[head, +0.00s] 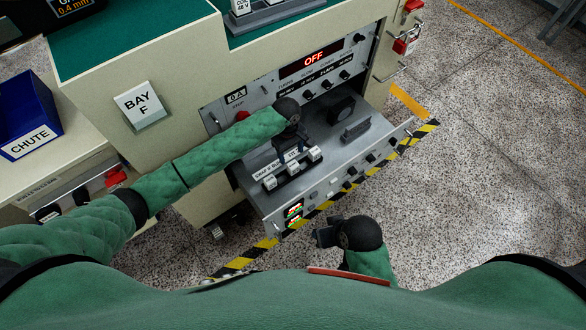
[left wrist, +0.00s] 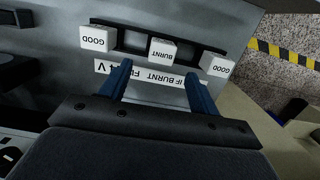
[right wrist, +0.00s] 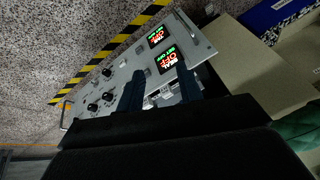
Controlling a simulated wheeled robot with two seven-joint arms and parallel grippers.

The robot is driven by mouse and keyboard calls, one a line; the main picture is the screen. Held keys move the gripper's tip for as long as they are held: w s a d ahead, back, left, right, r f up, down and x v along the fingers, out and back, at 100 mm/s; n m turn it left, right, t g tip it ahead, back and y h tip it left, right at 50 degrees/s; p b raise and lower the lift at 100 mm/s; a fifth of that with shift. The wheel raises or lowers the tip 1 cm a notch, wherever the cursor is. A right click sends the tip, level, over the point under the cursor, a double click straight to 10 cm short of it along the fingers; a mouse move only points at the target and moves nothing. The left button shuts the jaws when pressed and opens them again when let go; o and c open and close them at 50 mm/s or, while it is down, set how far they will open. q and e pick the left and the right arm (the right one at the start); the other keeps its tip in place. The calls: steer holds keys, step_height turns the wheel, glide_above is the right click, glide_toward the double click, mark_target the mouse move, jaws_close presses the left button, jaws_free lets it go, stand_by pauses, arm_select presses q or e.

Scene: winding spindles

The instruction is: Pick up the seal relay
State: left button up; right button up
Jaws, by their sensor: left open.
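Three white relay blocks sit in a dark rack in the pulled-out drawer (head: 330,165). In the left wrist view the middle block (left wrist: 162,52) reads BURNT; the left block (left wrist: 95,38) and right block (left wrist: 218,66) read GOOD. No block's label shows which is the seal relay. In the head view they form a row, the middle one (head: 292,168) among them. My left gripper (head: 291,146) is over the drawer, open and empty; its fingers (left wrist: 158,85) point toward the middle block, apart from it. My right gripper (head: 325,236) is open and empty before the drawer front.
A white text strip (left wrist: 150,76) lies beside the rack. The drawer front carries knobs and two lit displays (right wrist: 162,50). The cabinet panel above shows a red OFF display (head: 314,58). A blue CHUTE bin (head: 30,115) stands at left. Open floor lies right of the drawer.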

arm_select(q)
steer(key=shift+s+d+f+p, duration=0.1)
steer(key=shift+s+f+p, duration=0.1)
steer(key=shift+f, duration=0.95)
steer(key=shift+s+d+f+p, duration=0.1)
steer(key=shift+s+f, duration=0.15)
steer(key=shift+f, duration=0.9)
steer(key=shift+s+d+f+p, duration=0.1)
steer(key=shift+s+f, duration=0.1)
steer(key=shift+f, duration=0.95)
steer(key=shift+c, duration=0.2)
steer(key=c, duration=1)
